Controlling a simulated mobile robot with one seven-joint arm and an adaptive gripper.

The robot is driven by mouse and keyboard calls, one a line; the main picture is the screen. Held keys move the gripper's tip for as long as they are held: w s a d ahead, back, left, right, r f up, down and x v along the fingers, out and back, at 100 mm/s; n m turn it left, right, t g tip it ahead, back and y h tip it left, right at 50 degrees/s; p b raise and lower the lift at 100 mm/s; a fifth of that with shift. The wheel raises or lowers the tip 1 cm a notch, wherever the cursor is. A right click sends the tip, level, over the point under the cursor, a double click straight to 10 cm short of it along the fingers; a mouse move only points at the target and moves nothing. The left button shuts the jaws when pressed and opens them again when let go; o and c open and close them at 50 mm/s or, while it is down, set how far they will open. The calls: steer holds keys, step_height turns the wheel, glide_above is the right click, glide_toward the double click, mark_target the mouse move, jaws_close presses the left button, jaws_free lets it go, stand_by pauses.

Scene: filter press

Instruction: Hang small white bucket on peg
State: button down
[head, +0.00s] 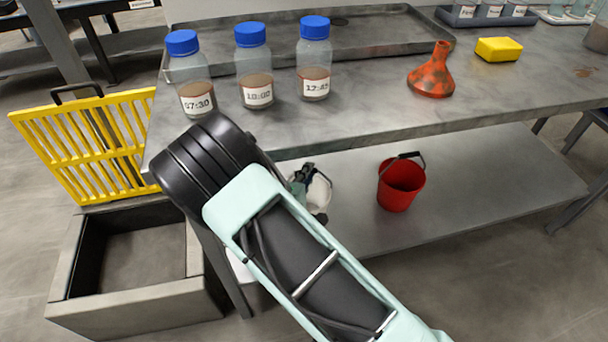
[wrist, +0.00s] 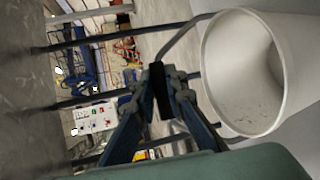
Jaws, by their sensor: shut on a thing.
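The small white bucket (wrist: 245,75) fills the right of the wrist view, turned sideways in that picture with its open mouth facing the camera. Its grey wire handle (wrist: 182,36) runs to my gripper (wrist: 162,84), whose fingers are shut on it. In the head view the bucket (head: 319,194) shows only partly, beside my gripper (head: 303,178), at the left part of the lower shelf; my arm hides some of it. I cannot tell whether the bucket touches the shelf. I cannot make out a peg in either view.
A red bucket (head: 400,184) stands on the lower shelf (head: 480,180). The bench top (head: 380,105) above carries blue-capped bottles (head: 314,62), an orange flask (head: 432,75) and a yellow sponge (head: 498,49). A yellow grate (head: 85,140) stands upright by an open pit (head: 130,260) at left.

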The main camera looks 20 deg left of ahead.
steer(key=shift+f, duration=0.15)
steer(key=c, duration=2.4)
jaws_free()
steer(key=shift+f, duration=0.1)
steer(key=o, duration=0.4)
steer(key=shift+o, duration=0.2)
steer(key=shift+s+r, duration=0.1)
steer(key=shift+r, duration=0.1)
steer(key=p+v, duration=0.3)
steer(key=v, duration=0.8)
steer(key=shift+s, duration=0.4)
steer(key=shift+d, duration=0.1)
